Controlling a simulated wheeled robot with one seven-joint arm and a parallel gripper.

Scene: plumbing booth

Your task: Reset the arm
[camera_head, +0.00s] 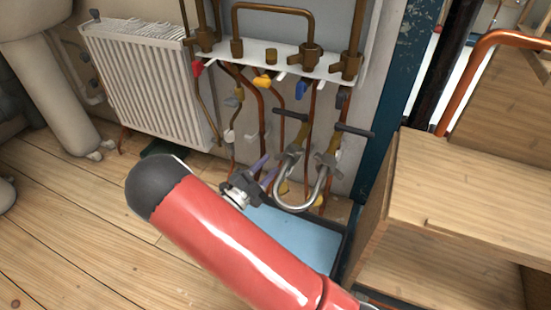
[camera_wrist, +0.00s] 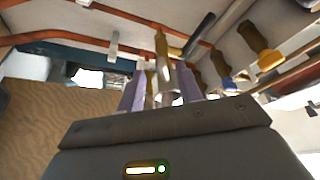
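My gripper (camera_head: 267,168) is in front of the lower pipework in the head view, at the far end of my red arm. Its two purple fingers stand apart with a gap between them. In the wrist view the fingers of my gripper (camera_wrist: 161,88) point up towards the pipes. A brass and silver pipe fitting (camera_wrist: 163,62) shows in line with the gap; I cannot tell whether it lies between the fingers or beyond them. No held object is clear.
A chrome U-shaped pipe (camera_head: 296,207) with dark-handled valves hangs just right of my gripper. A blue tray (camera_head: 300,238) lies below. A white radiator (camera_head: 150,85) is at the left, a wooden shelf unit (camera_head: 465,195) at the right. The wooden floor (camera_head: 70,220) at the left is clear.

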